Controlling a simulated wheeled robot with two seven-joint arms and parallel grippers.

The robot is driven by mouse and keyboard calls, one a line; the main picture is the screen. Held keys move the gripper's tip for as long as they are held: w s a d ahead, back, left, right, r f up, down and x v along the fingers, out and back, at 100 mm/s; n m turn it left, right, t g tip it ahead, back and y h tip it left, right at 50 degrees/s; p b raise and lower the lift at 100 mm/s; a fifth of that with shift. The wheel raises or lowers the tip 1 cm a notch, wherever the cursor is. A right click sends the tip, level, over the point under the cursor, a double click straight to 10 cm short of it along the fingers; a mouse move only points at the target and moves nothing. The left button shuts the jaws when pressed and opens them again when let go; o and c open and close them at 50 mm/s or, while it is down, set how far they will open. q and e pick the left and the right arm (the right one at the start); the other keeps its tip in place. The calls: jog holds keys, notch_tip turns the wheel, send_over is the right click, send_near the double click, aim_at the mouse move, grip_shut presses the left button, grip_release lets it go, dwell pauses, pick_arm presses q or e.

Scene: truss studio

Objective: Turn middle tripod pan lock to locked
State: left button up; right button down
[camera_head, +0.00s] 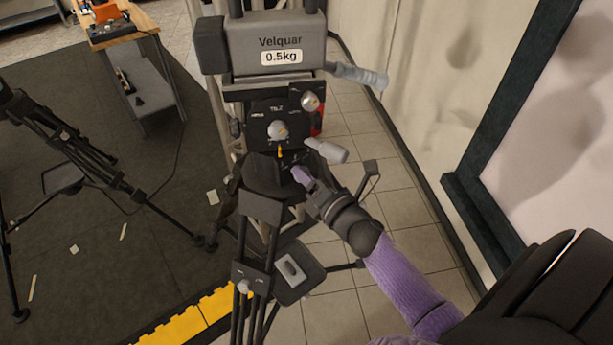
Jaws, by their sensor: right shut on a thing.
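The middle tripod's head (270,135) stands upright in the centre, under a grey block marked "Velquar 0.5kg". Its black front plate has a round silver knob (278,130) with an orange pointer below it, and a second silver knob (311,102) at upper right. A light grey handle (327,150) sticks out to the right. My right gripper (303,176) reaches in from the lower right, shut at the right side of the head's base. The pan lock it holds is mostly hidden by the fingers, so its setting cannot be read. My left gripper is out of view.
The grey weight block (275,42) sits on top, with another grey handle (357,75) at its right. Another tripod (75,150) stands at left. A wooden-topped table (118,28) is at upper left. A wall and dark frame (490,195) bound the right side.

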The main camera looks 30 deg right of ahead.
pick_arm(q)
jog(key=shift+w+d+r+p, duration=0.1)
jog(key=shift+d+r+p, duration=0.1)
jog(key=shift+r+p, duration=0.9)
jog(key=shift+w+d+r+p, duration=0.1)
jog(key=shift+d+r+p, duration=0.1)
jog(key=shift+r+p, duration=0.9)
pick_arm(e)
jog(key=shift+f+m, duration=0.1)
jog(key=shift+m, duration=8.8)
jog(key=c, duration=0.5)
grip_release()
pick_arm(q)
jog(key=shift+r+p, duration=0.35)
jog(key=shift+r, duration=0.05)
pick_arm(e)
jog(key=s, duration=1)
jog(key=shift+d, duration=0.4)
